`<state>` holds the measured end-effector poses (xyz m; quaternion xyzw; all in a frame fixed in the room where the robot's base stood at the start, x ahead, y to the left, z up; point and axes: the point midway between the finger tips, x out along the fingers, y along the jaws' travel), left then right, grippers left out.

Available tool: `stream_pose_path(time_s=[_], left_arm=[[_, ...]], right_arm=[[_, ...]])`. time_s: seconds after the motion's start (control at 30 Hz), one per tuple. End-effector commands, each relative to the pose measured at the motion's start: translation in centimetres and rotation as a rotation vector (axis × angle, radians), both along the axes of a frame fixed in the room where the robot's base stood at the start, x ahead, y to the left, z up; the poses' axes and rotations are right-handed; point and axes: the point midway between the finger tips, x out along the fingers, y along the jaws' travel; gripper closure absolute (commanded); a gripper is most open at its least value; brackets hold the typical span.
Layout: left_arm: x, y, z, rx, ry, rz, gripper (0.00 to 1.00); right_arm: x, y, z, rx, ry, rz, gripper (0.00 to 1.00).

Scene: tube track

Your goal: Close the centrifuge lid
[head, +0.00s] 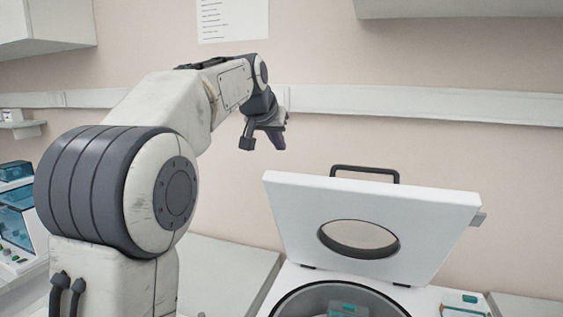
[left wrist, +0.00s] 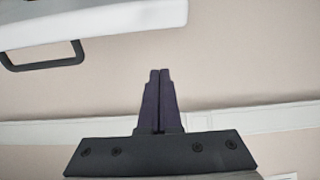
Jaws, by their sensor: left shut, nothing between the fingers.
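The centrifuge (head: 423,298) stands at the lower right of the head view. Its white lid (head: 287,205) is raised and tilted back, with a round window and a dark handle (head: 365,171) on its top edge. The open bowl below shows a teal item inside. My left gripper (head: 281,146) is above and to the left of the lid, apart from it, shut and empty. In the left wrist view the closed fingers (left wrist: 160,75) point toward the wall, and the lid's edge (left wrist: 45,38) with its handle (left wrist: 45,60) shows at the upper left. My right gripper is not in view.
A blue-and-white device (head: 15,225) stands at the far left. A white rail (head: 420,104) runs along the wall, with a paper sheet (head: 232,18) and cabinets (head: 45,30) above. The space between my left gripper and the lid looks free.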

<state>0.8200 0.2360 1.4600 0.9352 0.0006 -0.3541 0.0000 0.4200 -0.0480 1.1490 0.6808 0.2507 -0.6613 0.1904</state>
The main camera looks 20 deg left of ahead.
Motion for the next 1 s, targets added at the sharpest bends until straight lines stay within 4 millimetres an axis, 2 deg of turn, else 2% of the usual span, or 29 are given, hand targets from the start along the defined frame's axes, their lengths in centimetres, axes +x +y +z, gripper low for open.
stream_pose_path(time_s=[0.2,0.3,0.4,0.6,1.0], left_arm=[[3.7,-0.1,-3.1,-0.001,0.006,-0.001,1.00],[4.9,-0.1,-4.4,-0.001,0.003,-0.001,1.00],[3.4,-0.1,-4.9,-0.001,0.000,-0.001,1.00],[1.9,-0.1,-5.8,-0.001,0.000,-0.001,1.00],[1.3,-0.1,-6.2,-0.001,-0.001,-0.001,1.00]], right_arm=[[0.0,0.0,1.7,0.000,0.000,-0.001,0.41],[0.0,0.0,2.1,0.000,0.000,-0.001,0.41],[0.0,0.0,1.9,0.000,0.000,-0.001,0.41],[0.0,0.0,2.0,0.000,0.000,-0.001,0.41],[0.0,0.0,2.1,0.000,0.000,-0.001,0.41]])
